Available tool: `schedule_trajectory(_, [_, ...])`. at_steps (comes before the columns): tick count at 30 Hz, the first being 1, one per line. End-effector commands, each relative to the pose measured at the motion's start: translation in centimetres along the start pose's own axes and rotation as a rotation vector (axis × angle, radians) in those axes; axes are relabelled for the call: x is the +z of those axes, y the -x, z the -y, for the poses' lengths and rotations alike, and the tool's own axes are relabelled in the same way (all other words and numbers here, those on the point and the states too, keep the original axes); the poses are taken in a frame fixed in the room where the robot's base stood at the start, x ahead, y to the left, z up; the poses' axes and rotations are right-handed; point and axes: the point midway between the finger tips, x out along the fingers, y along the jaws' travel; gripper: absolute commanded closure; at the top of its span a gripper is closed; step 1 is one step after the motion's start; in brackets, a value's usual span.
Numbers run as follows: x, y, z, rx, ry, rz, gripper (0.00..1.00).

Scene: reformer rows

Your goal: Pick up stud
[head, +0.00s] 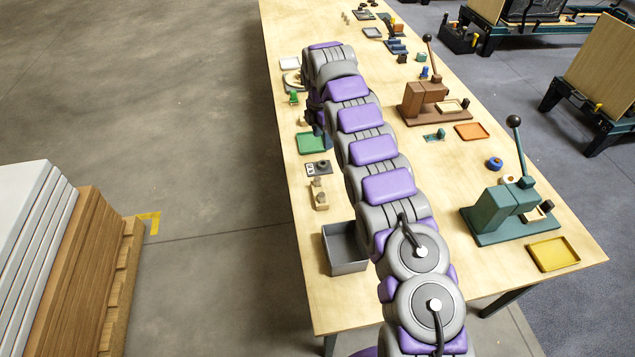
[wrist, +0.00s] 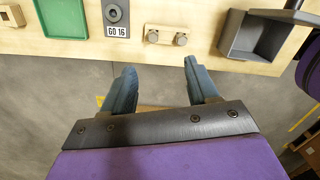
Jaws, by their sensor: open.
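Two small grey-brown round pieces, which look like studs, sit side by side on a small wooden block (head: 319,198) near the table's left edge. In the wrist view the pieces show as a left stud (wrist: 152,36) and a right stud (wrist: 181,39); which one is meant cannot be told. My gripper (wrist: 159,68) is open and empty, its two blue-grey fingers apart. In that view the fingertips point towards the studs but stay clear of them, over the floor beyond the table edge. In the head view the gripper is mostly hidden by my arm.
A grey gauge plate marked GO 16 (wrist: 116,18), a green tray (wrist: 62,18) and an open grey bin (wrist: 258,38) flank the block. A teal press (head: 503,210) and a brown press (head: 425,100) stand on the table's right half. Floor left of the table is clear nearby.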

Motion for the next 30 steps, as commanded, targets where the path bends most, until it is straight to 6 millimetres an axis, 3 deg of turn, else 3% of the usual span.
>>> schedule_trajectory(6, [-0.8, -1.8, -1.5, 0.027, 0.143, -0.033, 0.41])
schedule_trajectory(11, [-0.7, -2.8, -1.7, 0.034, 0.174, -0.041, 0.41])
schedule_trajectory(24, [-1.7, -11.4, -2.0, 0.027, 0.175, -0.038, 0.41])
schedule_trajectory(30, [-1.6, -13.9, -2.1, 0.031, 0.174, -0.039, 0.41])
